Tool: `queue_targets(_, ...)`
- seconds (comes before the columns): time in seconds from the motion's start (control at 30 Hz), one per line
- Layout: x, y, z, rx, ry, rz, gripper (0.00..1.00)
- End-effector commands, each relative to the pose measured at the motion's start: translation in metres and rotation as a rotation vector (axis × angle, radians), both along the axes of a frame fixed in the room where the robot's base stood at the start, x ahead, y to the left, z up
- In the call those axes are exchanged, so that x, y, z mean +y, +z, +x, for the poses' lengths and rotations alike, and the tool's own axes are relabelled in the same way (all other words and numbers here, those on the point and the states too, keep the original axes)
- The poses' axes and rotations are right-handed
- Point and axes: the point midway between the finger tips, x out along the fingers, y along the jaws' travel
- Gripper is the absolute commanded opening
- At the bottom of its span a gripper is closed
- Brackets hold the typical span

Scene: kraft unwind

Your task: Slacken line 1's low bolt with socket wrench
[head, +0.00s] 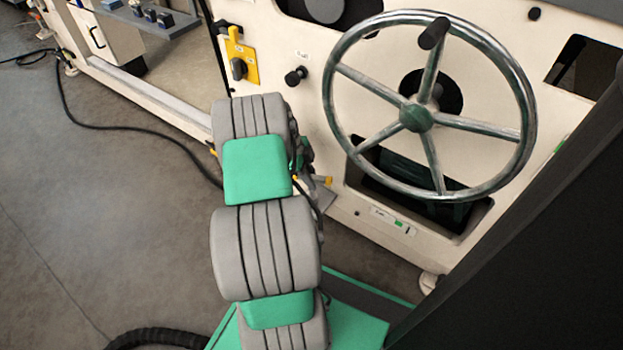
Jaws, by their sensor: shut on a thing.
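My gripper (308,172) is mostly hidden behind my own grey and green arm, low in front of the cream machine panel (290,45). Only dark and green parts and a small yellow-orange piece (326,181) show at the arm's right edge. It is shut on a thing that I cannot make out. No socket wrench can be told apart clearly, and line 1's low bolt cannot be picked out. I cannot tell whether anything held touches the panel.
A large spoked handwheel (416,117) with a black knob stands out from the panel, right of my arm. A yellow switch plate (243,62) and a black knob (296,76) are near. A black cable (130,127) crosses the floor. Open floor lies left.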

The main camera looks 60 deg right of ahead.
Motion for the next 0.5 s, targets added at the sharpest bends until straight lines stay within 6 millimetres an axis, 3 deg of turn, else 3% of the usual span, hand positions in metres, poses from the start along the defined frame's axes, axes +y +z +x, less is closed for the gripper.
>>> queue_targets(0.5, -0.0003, -0.0038, 0.0004, 0.0, -0.001, -0.001, 0.0)
